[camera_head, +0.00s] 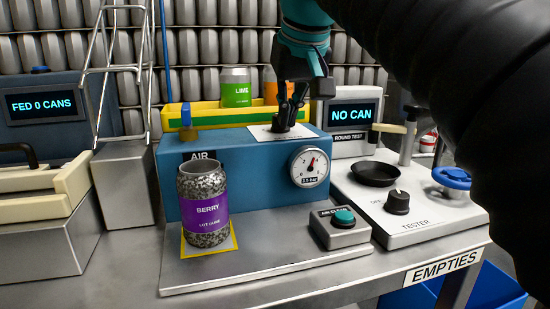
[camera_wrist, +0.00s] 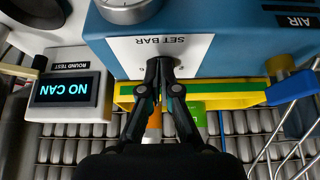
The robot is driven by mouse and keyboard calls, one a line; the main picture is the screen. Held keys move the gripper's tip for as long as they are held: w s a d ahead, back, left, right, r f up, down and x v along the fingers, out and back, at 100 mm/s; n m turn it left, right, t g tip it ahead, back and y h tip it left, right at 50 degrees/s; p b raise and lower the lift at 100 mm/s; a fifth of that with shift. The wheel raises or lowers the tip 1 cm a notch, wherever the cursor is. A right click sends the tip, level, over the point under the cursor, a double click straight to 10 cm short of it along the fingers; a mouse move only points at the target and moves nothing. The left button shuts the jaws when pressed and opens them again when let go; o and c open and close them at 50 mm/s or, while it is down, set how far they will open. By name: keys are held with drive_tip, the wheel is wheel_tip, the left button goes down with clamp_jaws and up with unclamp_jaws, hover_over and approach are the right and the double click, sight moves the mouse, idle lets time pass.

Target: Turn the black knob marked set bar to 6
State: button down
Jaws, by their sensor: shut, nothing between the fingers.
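A white plate marked SET BAR (camera_wrist: 190,45) lies on top of the blue air unit (camera_head: 240,155); its lettering is upside down in the wrist view. My gripper (camera_head: 284,122) points down over this plate, which also shows in the head view (camera_head: 262,133). In the wrist view my gripper (camera_wrist: 160,66) has its fingertips together near the middle of the plate, with nothing seen between them.
A BERRY can (camera_head: 203,207) stands on a yellow-outlined pad in front. A button box (camera_head: 341,228) and a tester with another black knob (camera_head: 398,202) are at right. A yellow tray (camera_head: 205,113) with a LIME can (camera_head: 236,88) and an orange can is behind.

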drive_tip(key=shift+a+p, duration=0.6)
drive_tip(key=shift+p, duration=0.15)
idle(0.4)
drive_tip(key=shift+s, duration=0.45)
wheel_tip(320, 180, up, 6)
idle(0.5)
drive_tip(key=shift+w+d+f+b, duration=0.2)
drive_tip(key=shift+d+f+b, duration=0.2)
drive_tip(key=shift+f, duration=0.6)
drive_tip(key=shift+w+d+f+b, duration=0.2)
drive_tip(key=shift+d+f+b, duration=0.2)
drive_tip(key=shift+f, duration=0.65)
drive_tip(key=shift+w+d+f+b, duration=0.2)
drive_tip(key=shift+d+f+b, duration=0.2)
drive_tip(key=shift+f, duration=0.6)
